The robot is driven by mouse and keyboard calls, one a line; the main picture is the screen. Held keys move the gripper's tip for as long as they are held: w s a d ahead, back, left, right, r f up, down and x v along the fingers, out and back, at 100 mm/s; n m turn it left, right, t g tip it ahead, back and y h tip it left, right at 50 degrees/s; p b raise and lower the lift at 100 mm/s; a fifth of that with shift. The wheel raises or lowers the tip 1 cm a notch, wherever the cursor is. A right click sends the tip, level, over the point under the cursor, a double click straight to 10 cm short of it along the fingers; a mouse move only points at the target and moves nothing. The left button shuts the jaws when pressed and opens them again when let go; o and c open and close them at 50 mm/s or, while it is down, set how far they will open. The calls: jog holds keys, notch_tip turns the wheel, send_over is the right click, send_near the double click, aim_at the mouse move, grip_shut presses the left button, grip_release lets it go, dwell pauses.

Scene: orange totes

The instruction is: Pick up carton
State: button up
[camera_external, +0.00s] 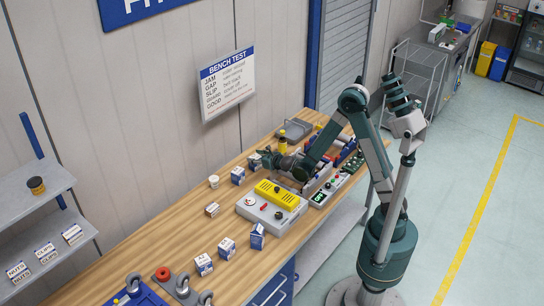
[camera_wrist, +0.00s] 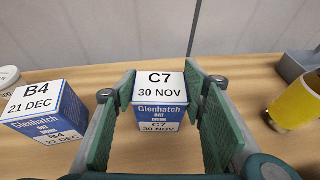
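A blue and white carton marked C7, 30 NOV (camera_wrist: 160,117) stands upright on the wooden bench between the two green finger pads of my gripper (camera_wrist: 160,82) in the wrist view. The fingers are spread on either side of it, and I cannot tell whether either pad touches it. In the external view my gripper (camera_external: 268,159) reaches low over the bench toward the wall, with a carton (camera_external: 254,161) at its tip. A second carton marked B4, 21 DEC (camera_wrist: 45,112) stands to the left, outside the fingers; it also shows in the external view (camera_external: 238,175).
A white cup (camera_wrist: 9,77) stands left of B4. A yellow cylindrical thing (camera_wrist: 296,103) and a grey tray (camera_wrist: 303,64) are to the right. A grey box with a yellow top (camera_external: 272,205) and several other cartons (camera_external: 227,248) stand on the bench (camera_external: 170,235).

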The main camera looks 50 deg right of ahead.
jog(key=shift+c, duration=1.4)
jog(key=shift+r+p, duration=1)
jog(key=shift+r, duration=4)
jog(key=shift+a, duration=0.15)
